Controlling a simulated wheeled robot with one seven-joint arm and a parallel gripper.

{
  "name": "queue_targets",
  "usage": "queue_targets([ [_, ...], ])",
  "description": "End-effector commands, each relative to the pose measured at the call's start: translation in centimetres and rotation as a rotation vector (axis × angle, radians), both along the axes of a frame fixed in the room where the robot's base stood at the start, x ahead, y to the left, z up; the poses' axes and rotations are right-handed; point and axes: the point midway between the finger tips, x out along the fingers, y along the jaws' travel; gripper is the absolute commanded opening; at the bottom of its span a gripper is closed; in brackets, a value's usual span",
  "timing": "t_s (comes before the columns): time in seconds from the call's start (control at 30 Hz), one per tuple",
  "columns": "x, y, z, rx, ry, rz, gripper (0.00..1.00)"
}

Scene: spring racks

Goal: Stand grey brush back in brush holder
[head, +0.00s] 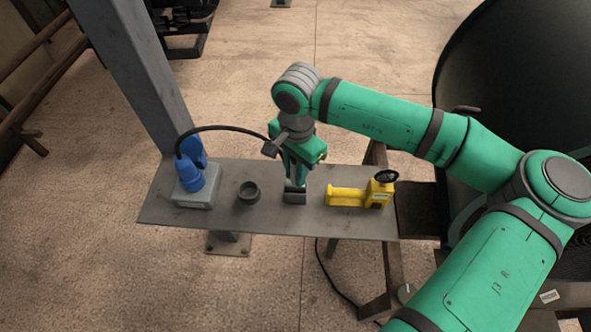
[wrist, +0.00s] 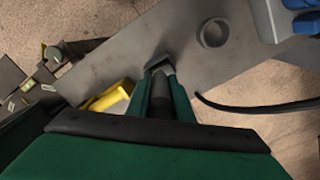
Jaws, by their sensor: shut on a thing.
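My gripper (head: 295,178) points down over the middle of the grey shelf and is shut on the grey brush (head: 295,196). The brush's wide dark end shows below the fingers, at or just above the shelf; I cannot tell if it touches. In the wrist view the brush (wrist: 159,64) shows beyond the fingertips (wrist: 161,82), with a dark part between the fingers. A round, dark, open cup (head: 249,192), apparently the brush holder, stands upright on the shelf left of my gripper. It also shows in the wrist view (wrist: 214,33), with nothing seen inside.
On the shelf (head: 225,222), a grey box with blue plugs (head: 196,181) stands at the left. Its black cable (head: 222,128) arcs over towards my gripper. A yellow tool with a black handwheel (head: 352,195) lies at the right. A grey post (head: 140,75) rises behind the left end.

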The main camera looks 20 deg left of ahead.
Motion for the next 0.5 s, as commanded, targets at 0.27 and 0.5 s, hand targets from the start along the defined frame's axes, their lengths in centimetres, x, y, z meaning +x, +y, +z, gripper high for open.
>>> queue_targets([
  [0.27, -0.02, 0.00, -0.46, 0.000, 0.000, 0.000, 0.30],
  [0.5, -0.02, 0.00, -0.45, 0.000, 0.000, 0.000, 0.42],
])
